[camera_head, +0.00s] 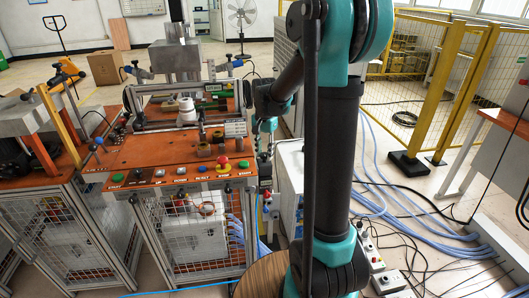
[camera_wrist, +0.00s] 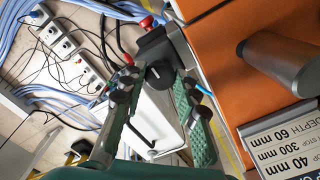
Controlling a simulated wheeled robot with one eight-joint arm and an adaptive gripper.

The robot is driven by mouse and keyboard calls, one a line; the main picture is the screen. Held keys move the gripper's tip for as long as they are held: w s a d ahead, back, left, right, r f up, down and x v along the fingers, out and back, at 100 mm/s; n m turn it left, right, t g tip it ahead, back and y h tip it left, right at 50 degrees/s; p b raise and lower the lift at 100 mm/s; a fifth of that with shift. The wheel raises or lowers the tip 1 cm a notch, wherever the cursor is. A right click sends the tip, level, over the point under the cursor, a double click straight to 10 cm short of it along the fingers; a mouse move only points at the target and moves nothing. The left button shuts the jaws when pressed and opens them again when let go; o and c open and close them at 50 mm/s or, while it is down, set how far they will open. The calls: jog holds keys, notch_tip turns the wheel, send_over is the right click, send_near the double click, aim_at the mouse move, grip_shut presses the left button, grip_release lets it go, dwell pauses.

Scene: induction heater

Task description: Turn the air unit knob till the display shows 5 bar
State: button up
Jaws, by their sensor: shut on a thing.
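The dark round air unit knob (camera_wrist: 160,76) sits between the fingertips of my gripper (camera_wrist: 158,84) in the wrist view. The green pads lie on either side, and my gripper is shut on the knob. The dark air unit body (camera_wrist: 152,47) is just beyond the knob, with a red part (camera_wrist: 147,22) at its far end. The display is not readable in either view, so the pressure cannot be told.
The orange bench top (camera_wrist: 215,40) lies close to the right of my gripper, with a grey cylinder (camera_wrist: 283,62) on it. Power strips (camera_wrist: 65,45) and blue hoses (camera_head: 385,190) lie on the floor. A button panel (camera_head: 180,172) lines the bench front.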

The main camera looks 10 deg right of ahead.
aim_at(265, 154)
jog(key=shift+m, duration=0.3)
jog(key=o, duration=1.2)
jog(key=shift+c, duration=0.2)
jog(key=shift+r, duration=0.15)
notch_tip(265, 154, up, 12)
jog(key=s+d+f+n+t, duration=0.2)
jog(key=s+f+n, duration=0.2)
jog(key=s+f, duration=0.5)
jog(key=s+d+f+n+t, duration=0.2)
jog(key=s+f+n, duration=0.3)
jog(key=s+f, duration=0.4)
jog(key=s, duration=0.4)
jog(key=shift+s, duration=0.4)
